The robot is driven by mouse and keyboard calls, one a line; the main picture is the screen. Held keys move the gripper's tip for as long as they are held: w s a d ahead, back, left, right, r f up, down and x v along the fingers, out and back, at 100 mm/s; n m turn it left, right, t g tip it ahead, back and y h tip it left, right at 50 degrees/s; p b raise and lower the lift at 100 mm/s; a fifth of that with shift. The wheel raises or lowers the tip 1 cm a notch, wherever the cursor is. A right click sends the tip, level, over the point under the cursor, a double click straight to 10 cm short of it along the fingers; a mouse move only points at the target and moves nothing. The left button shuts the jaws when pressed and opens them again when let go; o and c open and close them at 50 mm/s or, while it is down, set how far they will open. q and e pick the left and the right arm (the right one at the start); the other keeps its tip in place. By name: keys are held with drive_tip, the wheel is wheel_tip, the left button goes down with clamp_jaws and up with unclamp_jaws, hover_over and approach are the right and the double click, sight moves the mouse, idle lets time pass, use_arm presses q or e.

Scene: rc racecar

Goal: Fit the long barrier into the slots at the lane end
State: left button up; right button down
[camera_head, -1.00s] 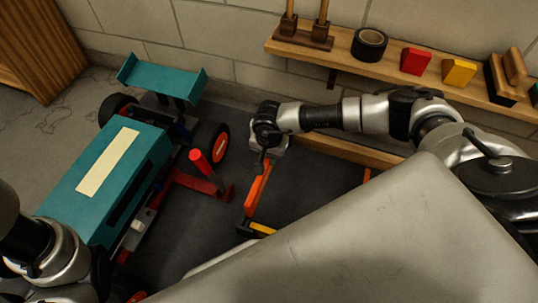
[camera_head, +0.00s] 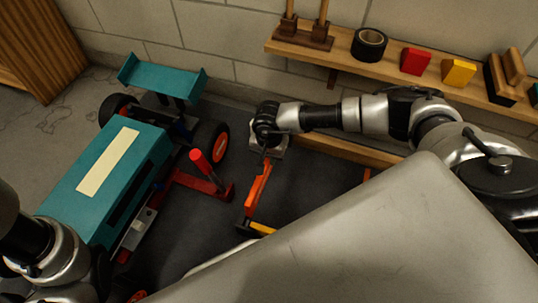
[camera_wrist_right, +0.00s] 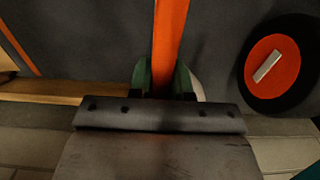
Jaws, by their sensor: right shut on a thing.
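The long orange barrier (camera_head: 257,192) slants across the dark floor mat, right of the teal racecar. My right gripper (camera_head: 268,158) is shut on its upper end. In the right wrist view the orange barrier (camera_wrist_right: 171,30) runs up from between the green fingertips (camera_wrist_right: 163,78). A yellow and black piece (camera_head: 262,229) lies at the barrier's lower end; I cannot tell whether they touch or whether any slot is there. My left arm shows at the lower left, but its fingertips are out of view.
The teal racecar (camera_head: 100,185) stands at the left. A red stand with a raised handle (camera_head: 203,163) is between it and the barrier. A wooden shelf (camera_head: 345,45) with tape and blocks runs along the wall. My own grey body hides the lower right.

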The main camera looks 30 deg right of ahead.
drive_tip(key=shift+f+b, duration=3.25)
drive_tip(key=shift+f, duration=1.05)
drive_tip(key=c, duration=1)
unclamp_jaws()
drive_tip(key=shift+o, duration=0.2)
wheel_tip(320, 180, up, 11)
drive_tip(key=p, duration=0.7)
drive_tip(key=shift+p, duration=0.3)
drive_tip(key=shift+f, duration=0.1)
